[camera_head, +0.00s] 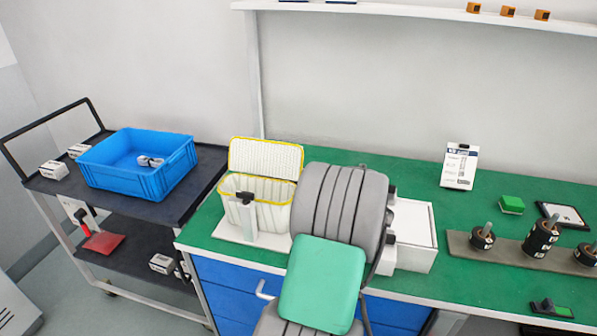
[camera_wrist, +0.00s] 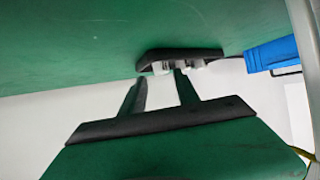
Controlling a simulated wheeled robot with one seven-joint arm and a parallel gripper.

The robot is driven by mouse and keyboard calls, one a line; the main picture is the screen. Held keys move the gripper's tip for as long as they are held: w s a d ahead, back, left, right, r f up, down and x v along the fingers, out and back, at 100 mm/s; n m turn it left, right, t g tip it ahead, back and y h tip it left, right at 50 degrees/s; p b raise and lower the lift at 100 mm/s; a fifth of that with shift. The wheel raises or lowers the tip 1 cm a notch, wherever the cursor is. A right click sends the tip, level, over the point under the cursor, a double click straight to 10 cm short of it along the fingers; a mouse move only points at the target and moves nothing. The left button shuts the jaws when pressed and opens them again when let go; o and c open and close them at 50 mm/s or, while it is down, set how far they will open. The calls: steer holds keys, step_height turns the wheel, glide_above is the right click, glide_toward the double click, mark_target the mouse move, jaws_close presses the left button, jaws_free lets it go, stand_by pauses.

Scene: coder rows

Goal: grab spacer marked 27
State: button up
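In the head view, black cylindrical spacers sit on upright pegs of a long grey base at the right of the green bench: one at the left (camera_head: 482,239), a taller stack in the middle (camera_head: 540,240), one at the right (camera_head: 586,256). The stack bears pale marks, too small to read, so I cannot tell which is 27. My gripper (camera_wrist: 160,77) shows in the wrist view with its two dark fingers apart and nothing seen between them. In the head view my grey arm hides its end. The gripper is not at the spacers.
A white box (camera_head: 415,232) stands behind my arm, beside a yellow-rimmed bin (camera_head: 262,212). A white card (camera_head: 459,166), a green block (camera_head: 511,205) and a small black device (camera_head: 551,309) are on the bench. A blue crate (camera_head: 140,178) sits on a dark cart at left.

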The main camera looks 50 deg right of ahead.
steer(key=x, duration=0.4)
steer(key=r+p+x, duration=0.1)
steer(key=x, duration=0.1)
steer(key=shift+w, duration=0.2)
jaws_close()
